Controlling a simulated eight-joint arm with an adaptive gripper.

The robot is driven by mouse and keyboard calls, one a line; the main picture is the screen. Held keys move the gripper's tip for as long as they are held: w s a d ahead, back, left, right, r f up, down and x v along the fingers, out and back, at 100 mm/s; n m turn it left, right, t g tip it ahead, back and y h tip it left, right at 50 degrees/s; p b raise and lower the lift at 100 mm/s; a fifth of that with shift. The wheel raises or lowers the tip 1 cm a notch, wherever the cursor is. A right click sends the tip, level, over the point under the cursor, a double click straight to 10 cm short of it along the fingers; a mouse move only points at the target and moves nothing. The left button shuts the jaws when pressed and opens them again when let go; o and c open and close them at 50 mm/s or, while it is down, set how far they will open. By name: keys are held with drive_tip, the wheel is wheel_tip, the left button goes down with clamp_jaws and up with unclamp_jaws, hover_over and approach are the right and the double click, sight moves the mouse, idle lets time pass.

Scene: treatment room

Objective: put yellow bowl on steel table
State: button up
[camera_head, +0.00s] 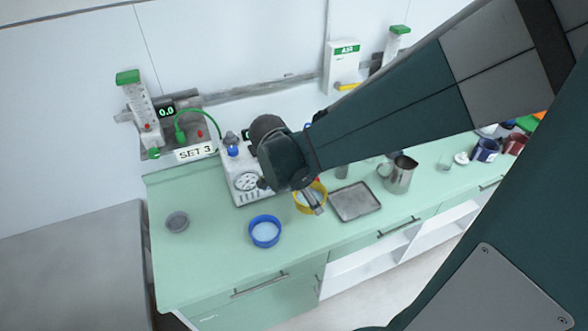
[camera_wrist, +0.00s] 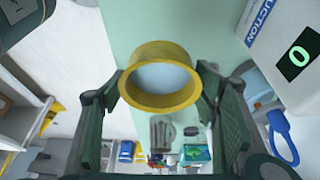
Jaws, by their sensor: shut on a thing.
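The yellow bowl (camera_head: 301,206) is over the green worktop (camera_head: 205,265), just in front of the white suction unit, and part of it is hidden by my gripper. In the wrist view the yellow bowl (camera_wrist: 160,99) sits between the two fingers, its pale inside showing. My gripper (camera_head: 315,199) is shut on it, with a finger at each side of its wall. I cannot tell whether the bowl touches the worktop or is just above it. The steel table (camera_head: 75,265) is the grey flat surface at the lower left, with its visible top bare.
A blue bowl (camera_head: 264,232) and a small grey bowl (camera_head: 177,222) stand on the worktop to the left. A metal tray (camera_head: 355,202) and steel jug (camera_head: 398,175) are at the right. The suction unit (camera_head: 240,184) stands behind.

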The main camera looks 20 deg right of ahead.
idle(0.6)
